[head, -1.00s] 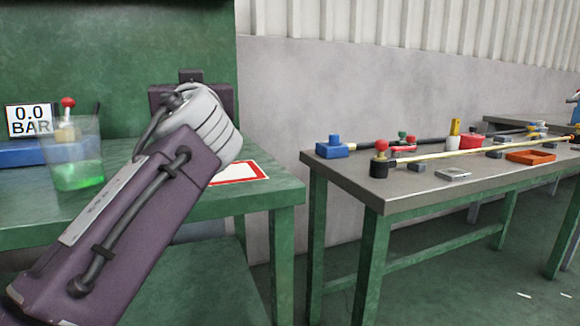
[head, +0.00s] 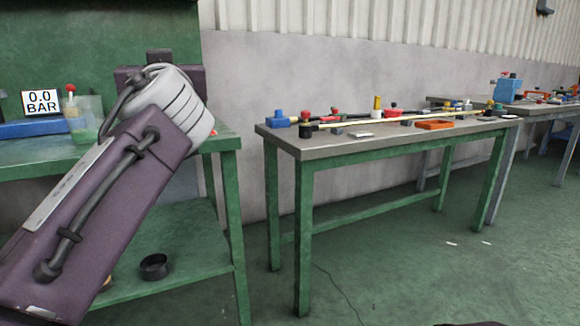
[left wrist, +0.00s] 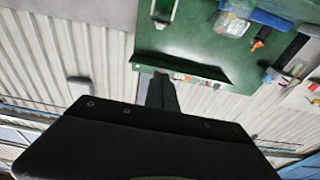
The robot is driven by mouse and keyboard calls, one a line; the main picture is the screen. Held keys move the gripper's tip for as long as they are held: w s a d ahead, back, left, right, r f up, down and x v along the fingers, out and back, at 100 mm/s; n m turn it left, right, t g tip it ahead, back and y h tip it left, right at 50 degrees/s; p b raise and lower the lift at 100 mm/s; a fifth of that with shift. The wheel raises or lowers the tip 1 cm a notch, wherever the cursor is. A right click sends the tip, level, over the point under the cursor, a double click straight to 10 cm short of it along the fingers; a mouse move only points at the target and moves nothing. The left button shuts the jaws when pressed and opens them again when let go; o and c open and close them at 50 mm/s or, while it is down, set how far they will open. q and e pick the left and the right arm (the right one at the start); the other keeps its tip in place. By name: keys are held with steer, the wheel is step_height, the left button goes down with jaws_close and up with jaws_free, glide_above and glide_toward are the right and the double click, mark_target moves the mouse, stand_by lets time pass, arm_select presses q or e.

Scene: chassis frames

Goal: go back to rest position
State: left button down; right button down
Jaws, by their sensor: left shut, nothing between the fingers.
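My left arm (head: 110,190) is raised and folded across the left of the head view, in front of a green workbench. I cannot make out its fingers there. In the left wrist view my left gripper (left wrist: 161,92) shows as a dark narrow shape beyond the black wrist housing. It is shut and empty, with no object touching it. My right gripper is in neither view.
A grey-topped table (head: 350,143) with several parts stands at right.

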arm_select(q)
steer(key=w+a+r+g+p, duration=0.1)
steer(key=w+a+r+p, duration=0.1)
steer(key=a+p, duration=0.15)
steer(key=w+a+f+m+g+h+p, duration=0.1)
steer(key=w+f+g+p, duration=0.35)
steer(key=f, duration=0.85)
step_height(320, 180, down, 11)
steer(key=s+m+g+h+p, duration=0.1)
steer(key=s+g+h+p, duration=0.1)
steer(key=g+p, duration=0.15)
steer(key=s+d+f+m+g+h+p, duration=0.1)
steer(key=s+d+f+g+h+p, duration=0.2)
steer(key=s+f, duration=0.95)
steer(key=s+d+f+m+g+h+p, duration=0.1)
steer(key=s+d+f+g+h, duration=0.3)
steer(key=s+f, duration=0.85)
step_height(320, 180, up, 37)
steer(key=w+d+m+y+p, duration=0.1)
steer(key=w+p, duration=0.1)
steer(key=p, duration=3.5)
steer(key=shift+g+p, duration=0.3)
steer(key=shift+g, duration=0.1)
